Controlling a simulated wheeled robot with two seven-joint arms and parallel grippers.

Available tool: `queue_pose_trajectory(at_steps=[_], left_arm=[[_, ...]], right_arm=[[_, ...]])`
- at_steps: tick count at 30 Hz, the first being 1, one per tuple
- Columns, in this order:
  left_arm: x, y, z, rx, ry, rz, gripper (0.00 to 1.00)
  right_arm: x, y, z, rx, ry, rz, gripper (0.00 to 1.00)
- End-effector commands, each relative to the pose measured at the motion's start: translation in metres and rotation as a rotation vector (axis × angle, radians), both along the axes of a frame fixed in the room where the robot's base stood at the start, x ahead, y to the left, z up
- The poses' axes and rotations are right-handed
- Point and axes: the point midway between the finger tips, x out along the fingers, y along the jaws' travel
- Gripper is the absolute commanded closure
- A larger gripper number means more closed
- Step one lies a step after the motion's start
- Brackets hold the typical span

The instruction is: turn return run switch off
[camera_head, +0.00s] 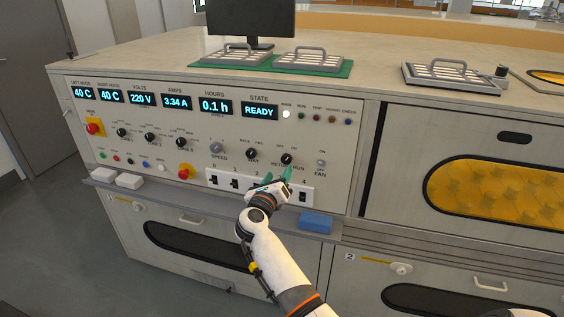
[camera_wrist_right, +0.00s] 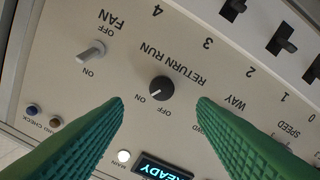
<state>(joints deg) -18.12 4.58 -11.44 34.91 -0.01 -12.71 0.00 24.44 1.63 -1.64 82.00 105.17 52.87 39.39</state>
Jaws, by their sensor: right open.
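The RETURN RUN switch is a round black knob (camera_head: 286,159) on the sloped grey control panel, with OFF and ON labels. In the right wrist view, which is upside down, the knob (camera_wrist_right: 162,88) shows a pale mark that seems to point toward ON. My right gripper (camera_head: 278,176) is just in front of the panel, slightly below the knob in the head view. Its green fingers (camera_wrist_right: 160,103) are open, one on each side of the knob's line in the wrist view, holding nothing. No contact with the knob shows. My left gripper is not in view.
The FAN switch (camera_wrist_right: 91,52) is beside the knob. The WAY knob (camera_head: 252,154) and a row of black rocker switches (camera_head: 234,183) are near. The display (camera_head: 260,112) reads READY. A ledge (camera_head: 190,203) below holds a blue block (camera_head: 316,223) and white blocks (camera_head: 129,181).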

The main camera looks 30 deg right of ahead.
Motion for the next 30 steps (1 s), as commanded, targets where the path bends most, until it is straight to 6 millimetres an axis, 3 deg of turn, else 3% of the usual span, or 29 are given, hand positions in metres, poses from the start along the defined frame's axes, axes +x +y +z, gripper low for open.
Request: queue_pose_trajectory(at_steps=[5,9,13,23,26,30], left_arm=[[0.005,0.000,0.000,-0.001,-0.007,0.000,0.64],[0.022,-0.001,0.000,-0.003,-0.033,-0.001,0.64],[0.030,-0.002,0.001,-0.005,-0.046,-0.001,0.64],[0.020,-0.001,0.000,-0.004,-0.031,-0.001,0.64],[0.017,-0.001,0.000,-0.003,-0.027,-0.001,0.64],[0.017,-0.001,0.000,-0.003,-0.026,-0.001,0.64]], right_arm=[[0.024,-0.029,0.001,-0.004,0.002,-0.001,0.48],[0.038,-0.045,0.001,-0.005,0.001,0.000,0.48],[0.045,-0.053,0.000,-0.003,0.001,0.001,0.48],[0.048,-0.057,0.000,-0.002,0.001,0.001,0.48],[0.048,-0.056,0.000,-0.002,0.001,0.000,0.59],[0.048,-0.056,0.000,-0.002,0.001,0.001,0.82]])
